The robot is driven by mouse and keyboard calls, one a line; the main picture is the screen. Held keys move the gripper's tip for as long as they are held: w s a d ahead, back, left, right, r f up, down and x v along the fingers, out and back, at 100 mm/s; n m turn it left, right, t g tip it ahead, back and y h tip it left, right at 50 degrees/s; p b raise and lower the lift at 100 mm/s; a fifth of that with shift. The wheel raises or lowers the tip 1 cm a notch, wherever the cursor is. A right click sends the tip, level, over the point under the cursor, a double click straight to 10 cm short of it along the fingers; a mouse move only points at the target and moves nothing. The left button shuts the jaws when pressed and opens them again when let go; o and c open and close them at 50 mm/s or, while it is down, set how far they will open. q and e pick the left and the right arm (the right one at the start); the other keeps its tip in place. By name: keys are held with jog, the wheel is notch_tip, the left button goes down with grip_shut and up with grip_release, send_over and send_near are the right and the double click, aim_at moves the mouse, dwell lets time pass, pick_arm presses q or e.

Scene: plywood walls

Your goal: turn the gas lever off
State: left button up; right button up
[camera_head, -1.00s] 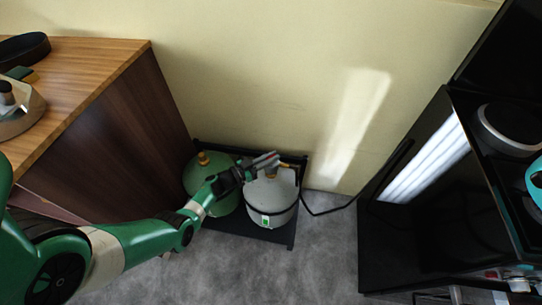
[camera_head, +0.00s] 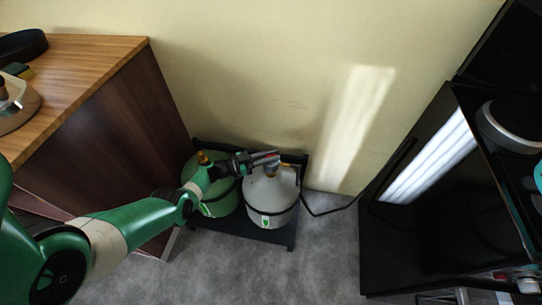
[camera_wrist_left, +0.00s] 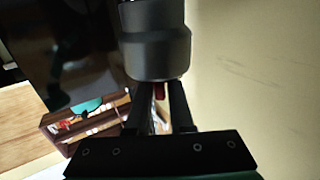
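A white gas cylinder (camera_head: 270,200) stands beside a green gas cylinder (camera_head: 218,203) on a low black rack. My left gripper (camera_head: 270,158) is over the top of the white cylinder, reaching in from the left. It hides much of the valve there. In the left wrist view, a dark grey round fitting (camera_wrist_left: 155,45) is just beyond my left gripper (camera_wrist_left: 158,98). A small red part (camera_wrist_left: 159,91), perhaps the lever, shows between the two spread fingers. I cannot tell whether they touch it. My right gripper is not in view.
A wooden cabinet (camera_head: 110,120) stands left of the cylinders. The cream wall (camera_head: 270,70) is close behind them. A black cable (camera_head: 330,211) runs right towards a black appliance (camera_head: 425,200). Grey floor (camera_head: 320,255) is clear in front.

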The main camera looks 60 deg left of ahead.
pick_arm(q)
jog(key=shift+o, duration=1.4)
jog(key=shift+s+a+r, duration=0.1)
jog(key=shift+s, duration=0.3)
jog(key=s+a+p, duration=0.1)
jog(key=s+p, duration=0.2)
jog(key=s, duration=0.7)
jog(key=shift+s, duration=0.4)
